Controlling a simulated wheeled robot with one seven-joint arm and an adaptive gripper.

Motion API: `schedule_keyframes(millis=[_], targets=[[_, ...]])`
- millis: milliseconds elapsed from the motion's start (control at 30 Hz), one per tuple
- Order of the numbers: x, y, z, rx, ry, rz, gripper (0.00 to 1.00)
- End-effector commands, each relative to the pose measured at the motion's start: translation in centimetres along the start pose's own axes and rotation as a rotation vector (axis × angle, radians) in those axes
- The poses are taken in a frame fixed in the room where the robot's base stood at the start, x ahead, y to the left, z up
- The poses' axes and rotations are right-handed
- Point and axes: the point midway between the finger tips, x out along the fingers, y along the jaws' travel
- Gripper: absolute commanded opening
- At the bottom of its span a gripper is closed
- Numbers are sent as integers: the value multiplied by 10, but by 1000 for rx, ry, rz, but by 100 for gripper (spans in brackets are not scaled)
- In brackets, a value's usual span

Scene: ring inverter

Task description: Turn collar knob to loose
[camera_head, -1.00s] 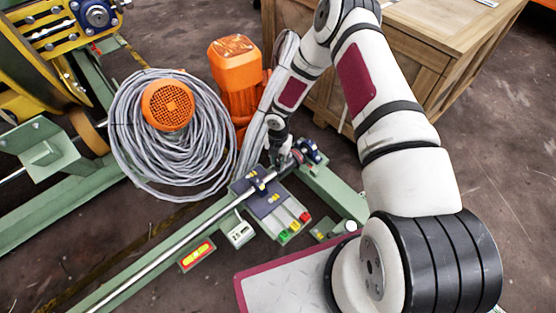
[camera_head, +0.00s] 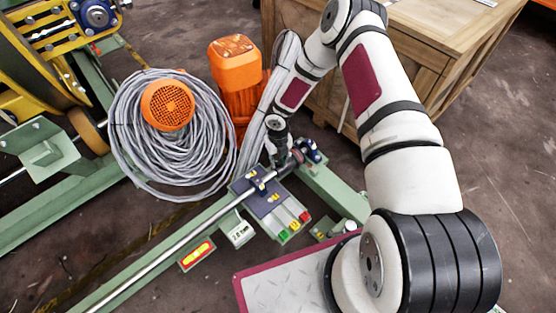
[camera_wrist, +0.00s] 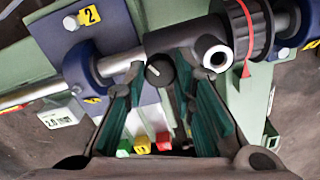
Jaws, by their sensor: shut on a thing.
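In the wrist view, a dark grey collar (camera_wrist: 190,42) sits around the steel shaft (camera_wrist: 35,90). A small round black knob (camera_wrist: 160,70) with a pale pointer line is on the collar's near side. My gripper (camera_wrist: 159,72) has its green-padded fingers on either side of this knob and is shut on it. A bright metal-rimmed hole (camera_wrist: 215,57) shows to the right of the knob. In the head view, my gripper (camera_head: 278,160) is at the shaft's upper right end, and the knob is too small or hidden there.
Blue shaft supports (camera_wrist: 85,68) flank the collar, and a black ring with a red pointer (camera_wrist: 248,35) is at its right. A panel with green, yellow and red blocks (camera_head: 292,227) lies below. Coiled grey cable (camera_head: 130,150) and an orange motor (camera_head: 236,70) stand behind, with a wooden crate (camera_head: 430,60).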

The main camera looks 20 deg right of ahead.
Motion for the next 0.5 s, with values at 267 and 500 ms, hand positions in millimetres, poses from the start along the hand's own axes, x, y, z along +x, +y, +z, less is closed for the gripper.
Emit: schedule_keyframes(millis=[267,500], targets=[[0,0,-1,-47,2,0,0],[0,0,-1,-51,2,-1,0]])
